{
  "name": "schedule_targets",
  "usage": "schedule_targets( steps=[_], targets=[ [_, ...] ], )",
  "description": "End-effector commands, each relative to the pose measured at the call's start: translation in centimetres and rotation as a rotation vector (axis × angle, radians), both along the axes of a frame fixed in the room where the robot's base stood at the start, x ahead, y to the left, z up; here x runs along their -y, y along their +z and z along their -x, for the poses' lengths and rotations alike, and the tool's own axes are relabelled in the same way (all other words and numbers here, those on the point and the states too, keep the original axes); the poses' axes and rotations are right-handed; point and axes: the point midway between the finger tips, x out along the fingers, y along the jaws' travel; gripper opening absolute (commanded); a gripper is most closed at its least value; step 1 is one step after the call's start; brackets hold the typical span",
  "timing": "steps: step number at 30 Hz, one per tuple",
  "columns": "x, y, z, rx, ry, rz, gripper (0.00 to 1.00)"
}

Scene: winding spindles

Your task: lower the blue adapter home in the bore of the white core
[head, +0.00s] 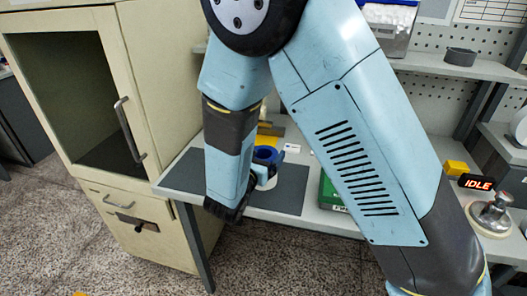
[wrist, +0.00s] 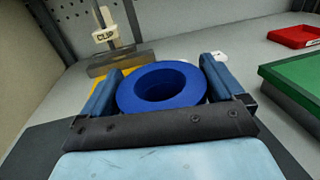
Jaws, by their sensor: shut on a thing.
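The blue adapter (head: 265,154) is a thick ring with a flange and a central hole. In the wrist view the adapter (wrist: 124,94) sits upright between the two blue fingers of my gripper (wrist: 160,84), which is shut on it. In the head view my gripper (head: 250,187) reaches in from the left, partly hidden by the arm. The white core (head: 267,180) shows directly below the adapter, over the dark mat. The adapter hides the core's bore, and I cannot tell how deep the adapter sits. The core is hidden in the wrist view.
A grey block with a post labelled CLIP (wrist: 104,36) stands behind, with something yellow near it. A green box (wrist: 292,85) and a red tray (wrist: 295,37) are to the right. The dark mat (head: 290,192) has bare room around the core. A cabinet (head: 150,90) stands left.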

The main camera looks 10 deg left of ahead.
Motion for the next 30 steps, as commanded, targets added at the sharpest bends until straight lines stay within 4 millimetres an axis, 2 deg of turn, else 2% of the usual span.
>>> schedule_targets(
  steps=[30],
  targets=[
    [0.0,-4.0,0.0,0.001,0.001,0.001,0.65]
  ],
)
